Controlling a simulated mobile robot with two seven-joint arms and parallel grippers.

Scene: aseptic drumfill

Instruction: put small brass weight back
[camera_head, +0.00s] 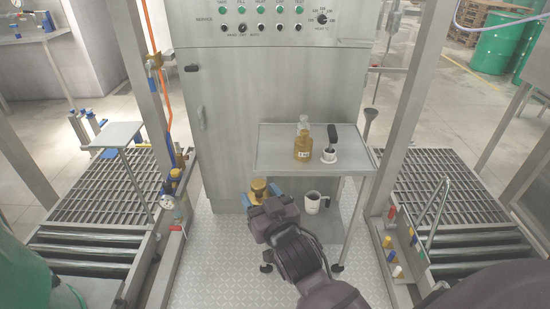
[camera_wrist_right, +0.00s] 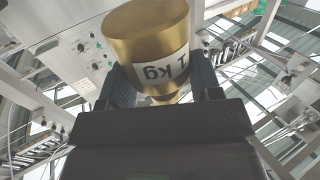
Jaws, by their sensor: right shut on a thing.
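A brass weight (camera_head: 258,186) is held in my right gripper (camera_head: 262,196), left of the steel cart and in front of the cabinet. In the right wrist view the weight (camera_wrist_right: 148,38) fills the space between the two fingers, with a white "1 kg" label that reads upside down. The gripper is shut on it. A larger brass weight (camera_head: 303,149) with a pale label stands on the cart top (camera_head: 275,152). My left gripper is not in view.
A pale bottle-like thing (camera_head: 304,122) and a black-handled thing (camera_head: 332,136) stand by the larger weight. A mug (camera_head: 312,202) is on the cart's lower shelf. The cart top's left part is bare. A steel cabinet (camera_head: 250,100) stands behind; posts flank both sides.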

